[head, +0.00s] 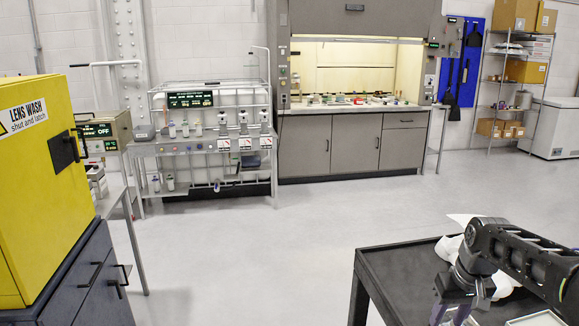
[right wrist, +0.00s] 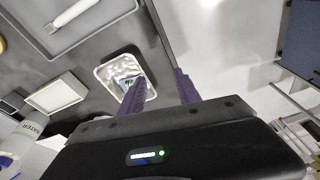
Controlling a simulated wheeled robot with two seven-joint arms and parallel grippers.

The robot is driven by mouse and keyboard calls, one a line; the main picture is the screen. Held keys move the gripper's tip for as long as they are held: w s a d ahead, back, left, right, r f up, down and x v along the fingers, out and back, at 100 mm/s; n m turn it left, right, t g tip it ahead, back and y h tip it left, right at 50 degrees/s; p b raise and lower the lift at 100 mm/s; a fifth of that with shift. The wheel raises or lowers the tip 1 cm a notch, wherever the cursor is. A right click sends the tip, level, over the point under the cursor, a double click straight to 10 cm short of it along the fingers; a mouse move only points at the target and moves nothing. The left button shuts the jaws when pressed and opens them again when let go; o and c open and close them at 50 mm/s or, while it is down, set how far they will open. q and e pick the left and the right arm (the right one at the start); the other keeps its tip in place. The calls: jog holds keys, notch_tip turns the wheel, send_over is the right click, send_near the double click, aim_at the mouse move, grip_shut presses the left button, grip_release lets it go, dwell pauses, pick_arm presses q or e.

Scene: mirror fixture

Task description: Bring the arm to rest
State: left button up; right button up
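My right arm (head: 530,255) comes in from the right edge in the head view, over a black cart. Its gripper (head: 452,314) points down at the bottom of that view, partly cut off by the frame edge. In the right wrist view the two purple fingers of this gripper (right wrist: 160,78) stand apart with nothing between them. Beyond the left finger lies a shiny metal dish (right wrist: 122,72) on the dark cart top; whether the finger touches it cannot be told. My left arm and gripper are not in view.
A yellow lens wash cabinet (head: 40,190) stands at left. Open floor (head: 250,250) lies between, with a fume hood (head: 350,100) behind.

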jog(key=w+a+f+t+y, duration=0.2)
jog(key=w+a+f+t, duration=0.15)
jog(key=a+f, duration=0.8)
jog(key=s+a+f+m, duration=0.1)
jog(key=s+a+f, duration=0.2)
jog(key=a+f, duration=0.6)
jog(key=s+a+f+g, duration=0.1)
jog(key=s+a+f, duration=0.3)
jog(key=s, duration=0.4)
jog(key=s+a+f+g+y, duration=0.1)
jog(key=s+a+f, duration=0.3)
jog(key=s, duration=0.5)
jog(key=s+a+f+g+y, duration=0.1)
jog(key=s+a+f+g, duration=0.2)
jog(key=s+f, duration=0.4)
jog(key=shift+s+a+f, duration=0.35)
jog(key=shift+s+a, duration=0.55)
